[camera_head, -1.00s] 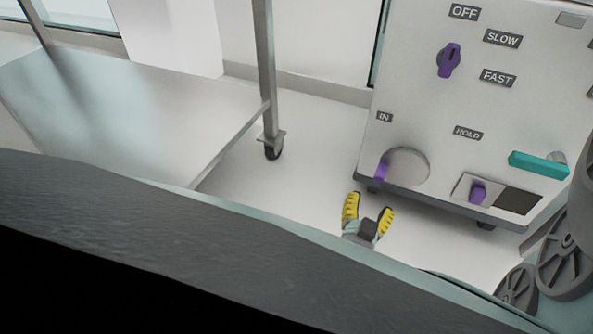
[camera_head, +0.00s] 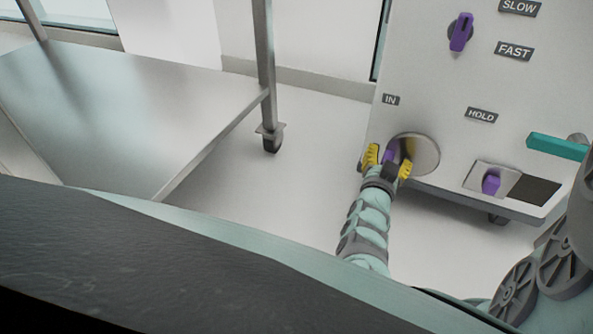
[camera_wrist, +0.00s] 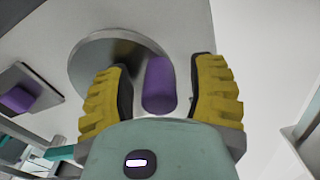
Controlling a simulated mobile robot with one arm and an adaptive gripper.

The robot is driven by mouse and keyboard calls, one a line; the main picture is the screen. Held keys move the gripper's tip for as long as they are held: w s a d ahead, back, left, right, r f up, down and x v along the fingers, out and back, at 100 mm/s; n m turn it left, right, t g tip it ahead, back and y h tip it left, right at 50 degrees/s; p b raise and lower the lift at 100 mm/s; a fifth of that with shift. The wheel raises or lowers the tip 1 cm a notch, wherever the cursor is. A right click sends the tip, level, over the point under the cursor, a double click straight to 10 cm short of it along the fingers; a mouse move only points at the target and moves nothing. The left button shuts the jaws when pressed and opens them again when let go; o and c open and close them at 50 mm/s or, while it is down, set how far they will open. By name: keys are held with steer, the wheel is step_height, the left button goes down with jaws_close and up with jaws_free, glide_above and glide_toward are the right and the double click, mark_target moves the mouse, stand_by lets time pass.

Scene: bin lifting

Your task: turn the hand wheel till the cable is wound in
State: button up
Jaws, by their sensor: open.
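The hand wheel (camera_head: 428,152) is a grey metal disc on the white panel below the IN label. Its purple handle (camera_head: 390,152) stands out from the disc's left side in the head view. My gripper (camera_head: 388,160) has yellow ridged fingers, one on each side of the handle. In the wrist view the purple handle (camera_wrist: 159,84) lies between my open fingers (camera_wrist: 160,95), with a gap to both. The wheel (camera_wrist: 90,62) shows behind, upper left of the handle. No cable is visible.
The panel also carries a purple knob (camera_head: 461,32) by the SLOW and FAST labels, a purple slider (camera_head: 491,183) below HOLD, and a teal bar (camera_head: 557,146). A metal cart (camera_head: 130,110) stands left, with clear floor between it and the panel.

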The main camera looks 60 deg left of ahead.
jaws_close()
stand_by(0.4)
steer(key=shift+r, duration=0.1)
